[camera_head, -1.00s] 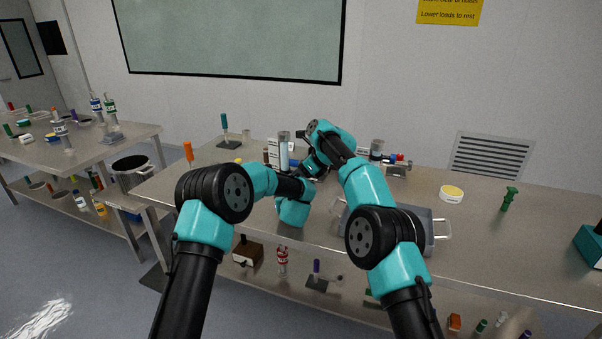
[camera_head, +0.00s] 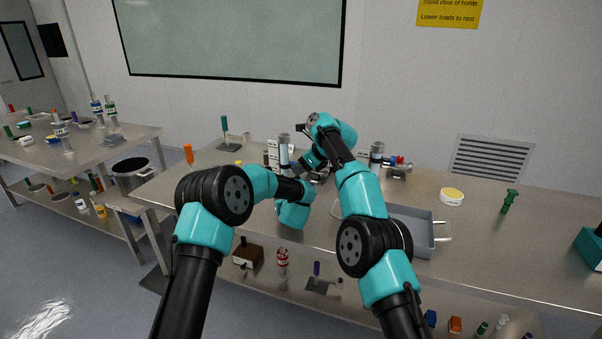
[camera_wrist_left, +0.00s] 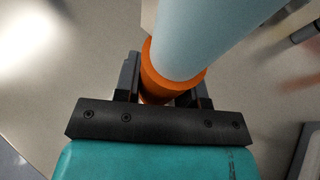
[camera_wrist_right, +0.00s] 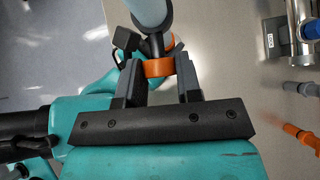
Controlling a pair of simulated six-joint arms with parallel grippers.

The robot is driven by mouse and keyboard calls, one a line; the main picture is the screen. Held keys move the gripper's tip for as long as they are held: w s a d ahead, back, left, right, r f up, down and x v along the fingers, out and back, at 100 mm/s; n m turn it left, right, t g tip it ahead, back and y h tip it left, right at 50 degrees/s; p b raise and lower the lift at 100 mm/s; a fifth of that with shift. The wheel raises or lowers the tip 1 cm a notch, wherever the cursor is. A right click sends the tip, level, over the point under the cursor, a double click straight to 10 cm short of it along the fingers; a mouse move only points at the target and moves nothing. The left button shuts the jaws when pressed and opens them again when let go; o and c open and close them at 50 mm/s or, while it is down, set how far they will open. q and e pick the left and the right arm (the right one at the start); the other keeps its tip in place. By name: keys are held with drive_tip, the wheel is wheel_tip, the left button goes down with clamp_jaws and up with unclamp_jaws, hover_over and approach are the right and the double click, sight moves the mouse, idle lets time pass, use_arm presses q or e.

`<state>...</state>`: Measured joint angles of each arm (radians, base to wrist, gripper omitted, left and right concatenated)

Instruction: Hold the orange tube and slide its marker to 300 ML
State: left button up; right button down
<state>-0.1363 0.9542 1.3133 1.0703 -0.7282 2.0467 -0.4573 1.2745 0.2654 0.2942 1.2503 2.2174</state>
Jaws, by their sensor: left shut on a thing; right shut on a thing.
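The tube (camera_head: 284,152) stands upright near the back of the bench, pale blue-grey in the head view. In the left wrist view, my left gripper (camera_wrist_left: 158,92) is shut on an orange band (camera_wrist_left: 158,80) around the pale tube (camera_wrist_left: 195,40). My right gripper (camera_head: 297,168) is beside the tube in the head view. In the right wrist view, my right gripper (camera_wrist_right: 158,75) is shut on an orange ring (camera_wrist_right: 158,67), with a grey rod, a dark collar and the pale tube (camera_wrist_right: 150,10) beyond it. No scale mark is readable.
A grey tray (camera_head: 412,225) lies right of my right forearm. A second clear tube (camera_head: 376,157) and a metal fixture (camera_head: 398,170) stand at the back.

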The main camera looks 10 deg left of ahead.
drive_tip(key=shift+s+d+r, duration=0.1)
drive_tip(key=shift+s+r, duration=0.05)
drive_tip(key=shift+r, duration=0.65)
drive_tip(key=c, duration=0.8)
unclamp_jaws()
drive_tip(key=shift+f, duration=0.1)
drive_tip(key=v, duration=1.2)
use_arm(q)
drive_tip(key=o, duration=1.1)
